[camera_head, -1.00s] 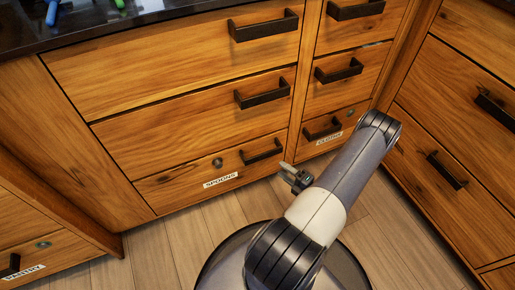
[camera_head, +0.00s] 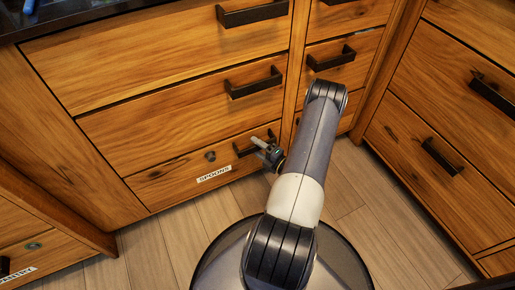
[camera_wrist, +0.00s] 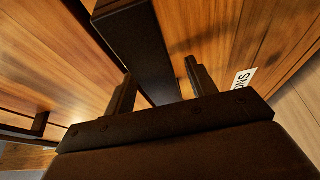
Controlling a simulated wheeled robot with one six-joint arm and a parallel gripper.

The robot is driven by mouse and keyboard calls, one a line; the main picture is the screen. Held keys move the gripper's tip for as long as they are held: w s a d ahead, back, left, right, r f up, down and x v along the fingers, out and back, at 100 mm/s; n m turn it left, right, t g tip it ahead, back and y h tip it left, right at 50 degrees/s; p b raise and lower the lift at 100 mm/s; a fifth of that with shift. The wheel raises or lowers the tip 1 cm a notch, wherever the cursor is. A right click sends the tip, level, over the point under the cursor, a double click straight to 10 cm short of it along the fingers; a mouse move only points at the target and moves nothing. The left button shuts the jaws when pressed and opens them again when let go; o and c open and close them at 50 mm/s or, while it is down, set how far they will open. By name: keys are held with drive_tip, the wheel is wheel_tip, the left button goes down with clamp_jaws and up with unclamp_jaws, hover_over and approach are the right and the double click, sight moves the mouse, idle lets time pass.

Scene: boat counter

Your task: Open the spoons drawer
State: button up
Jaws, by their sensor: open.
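The spoons drawer (camera_head: 165,183) is the low wooden drawer with a white SPOONS label (camera_head: 214,174) and a round lock (camera_head: 210,156). Its front looks flush with the cabinet. Its dark bar handle (camera_head: 243,151) is partly hidden behind my gripper (camera_head: 266,151). In the wrist view, my gripper (camera_wrist: 160,86) is open, with one finger on each side of the dark handle bar (camera_wrist: 140,48). The bar reaches between the fingers. I cannot tell whether they touch it. Part of the label (camera_wrist: 243,80) shows at the right.
Another cabinet (camera_head: 440,140) closes in on the right, and a pantry-side cabinet (camera_head: 30,245) on the left. Plank floor (camera_head: 160,250) lies between.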

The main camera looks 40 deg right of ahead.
drive_tip(key=shift+w, duration=0.1)
drive_tip(key=shift+c, duration=0.5)
clamp_jaws()
